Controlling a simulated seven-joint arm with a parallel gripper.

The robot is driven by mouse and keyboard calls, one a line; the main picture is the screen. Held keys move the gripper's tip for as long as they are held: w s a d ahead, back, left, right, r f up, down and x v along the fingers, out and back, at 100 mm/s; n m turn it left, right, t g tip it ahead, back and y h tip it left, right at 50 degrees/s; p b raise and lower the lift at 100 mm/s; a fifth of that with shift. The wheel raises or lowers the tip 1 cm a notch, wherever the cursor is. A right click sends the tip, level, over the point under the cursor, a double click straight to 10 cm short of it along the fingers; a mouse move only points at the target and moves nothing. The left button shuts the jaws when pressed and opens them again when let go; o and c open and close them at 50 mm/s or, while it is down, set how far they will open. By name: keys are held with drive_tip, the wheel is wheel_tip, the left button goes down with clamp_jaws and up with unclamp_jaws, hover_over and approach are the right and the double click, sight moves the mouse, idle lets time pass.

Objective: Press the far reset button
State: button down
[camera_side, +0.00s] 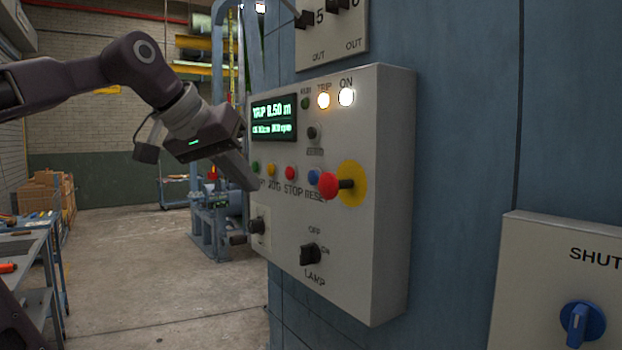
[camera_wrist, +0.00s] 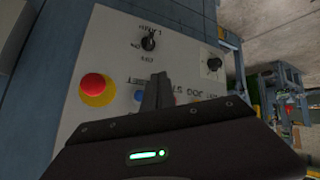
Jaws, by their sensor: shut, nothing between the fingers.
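The blue button (camera_side: 314,177) is at the right end of the row on the grey control panel (camera_side: 370,250), above the RESET label. Part of this blue button (camera_wrist: 139,96) also shows in the wrist view, left of my fingers. My gripper (camera_side: 252,186) is shut and empty, its fingertips at the panel's left edge near the green button (camera_side: 256,168) in the side view. I cannot tell the gap to the panel face. In the wrist view my fingers (camera_wrist: 160,76) hide part of the row.
A red mushroom button (camera_side: 328,185) on a yellow disc stands out right beside the blue button. Red (camera_side: 290,173) and yellow (camera_side: 271,170) buttons share the row. A black lamp knob (camera_side: 310,254) sits below. The display (camera_side: 274,118) reads TRIP, and the TRIP lamp (camera_side: 323,100) glows.

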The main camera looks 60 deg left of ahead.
sight(314, 177)
idle(0.3)
drive_tip(key=w, duration=0.8)
drive_tip(key=shift+w, duration=0.4)
drive_tip(key=shift+w, duration=0.1)
idle(1.6)
drive_tip(key=shift+w, duration=0.3)
drive_tip(key=shift+w, duration=0.55)
idle(0.5)
drive_tip(key=shift+s, duration=0.95)
